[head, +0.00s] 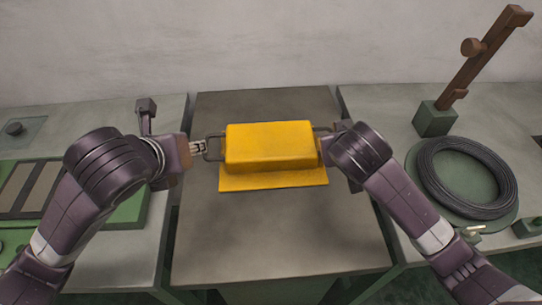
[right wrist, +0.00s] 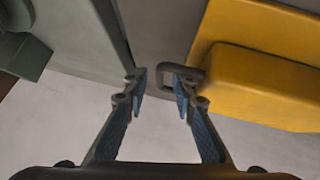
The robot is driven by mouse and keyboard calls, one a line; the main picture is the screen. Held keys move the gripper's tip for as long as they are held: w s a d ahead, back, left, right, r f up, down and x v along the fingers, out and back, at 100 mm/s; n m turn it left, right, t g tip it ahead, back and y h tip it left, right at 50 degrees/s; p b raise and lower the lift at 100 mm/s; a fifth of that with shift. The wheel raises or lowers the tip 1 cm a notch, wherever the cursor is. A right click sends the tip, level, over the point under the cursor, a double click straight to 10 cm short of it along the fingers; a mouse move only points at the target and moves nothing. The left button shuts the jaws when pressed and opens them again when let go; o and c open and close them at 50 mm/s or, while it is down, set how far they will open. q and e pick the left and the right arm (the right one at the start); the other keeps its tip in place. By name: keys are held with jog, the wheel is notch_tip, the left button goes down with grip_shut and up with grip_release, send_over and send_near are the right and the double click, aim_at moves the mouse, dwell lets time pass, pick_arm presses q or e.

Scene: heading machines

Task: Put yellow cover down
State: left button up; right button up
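The yellow cover (head: 270,145) is a raised box with a flat flange along its front, at the middle of the grey central table (head: 280,230). It looks level and seems to rest on the table. A dark loop handle stands out from each side. My left gripper (head: 199,147) is at the left handle (head: 214,148); its fingers are too small to read. My right gripper (right wrist: 160,84) is at the right handle, mostly hidden by its wrist in the head view. In the right wrist view its fingers are apart, with the handle's outer bar (right wrist: 161,70) between them.
A coil of dark wire (head: 465,177) lies on a green disc on the right table, near a brown post (head: 480,60) on a green block. A green tray (head: 120,208) sits on the left table. The central table's front is clear.

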jog(key=v, duration=0.4)
jog(key=shift+s+r, duration=0.3)
